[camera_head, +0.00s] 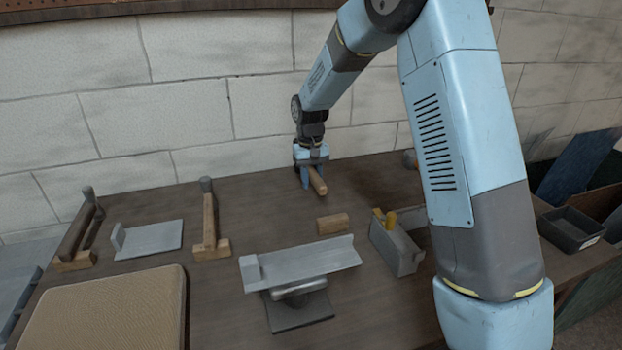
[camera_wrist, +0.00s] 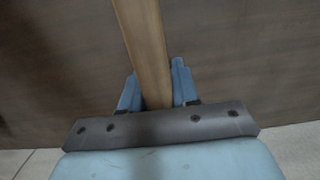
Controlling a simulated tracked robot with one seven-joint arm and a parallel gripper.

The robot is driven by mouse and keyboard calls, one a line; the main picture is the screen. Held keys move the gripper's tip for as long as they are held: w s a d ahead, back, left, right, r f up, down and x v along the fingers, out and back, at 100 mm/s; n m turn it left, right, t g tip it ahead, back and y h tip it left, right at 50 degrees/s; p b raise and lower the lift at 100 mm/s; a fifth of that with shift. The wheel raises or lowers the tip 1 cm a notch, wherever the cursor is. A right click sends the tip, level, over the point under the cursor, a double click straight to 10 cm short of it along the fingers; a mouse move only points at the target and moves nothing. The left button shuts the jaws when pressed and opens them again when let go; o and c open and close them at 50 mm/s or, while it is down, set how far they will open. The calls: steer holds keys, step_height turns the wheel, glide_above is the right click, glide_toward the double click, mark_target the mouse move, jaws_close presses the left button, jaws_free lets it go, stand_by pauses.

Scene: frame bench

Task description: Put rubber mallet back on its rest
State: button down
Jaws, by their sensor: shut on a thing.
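My gripper (camera_head: 308,181) is at the back of the bench, pointing down, with its fingers shut on a wooden handle (camera_head: 318,182). In the wrist view the pale wooden handle (camera_wrist: 143,40) runs up between the two blue fingers (camera_wrist: 157,92) and out of the top of the picture. No head shows on this handle in either view, so I cannot tell by sight that it is the rubber mallet. A bare wooden block (camera_head: 332,223) lies on the bench in front of my gripper; I cannot tell whether it is the mallet's rest.
A dark-headed tool (camera_head: 209,215) and another (camera_head: 88,215) lie on wooden blocks at the left. A grey angled plate (camera_head: 302,265) on a stand is at front middle. A grey block (camera_head: 395,243) with a yellow part is beside my arm. Bench (camera_head: 265,200) is clear left of my gripper.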

steer(key=shift+f, duration=0.85)
steer(key=c, duration=0.8)
jaws_free()
steer(key=shift+o, duration=0.2)
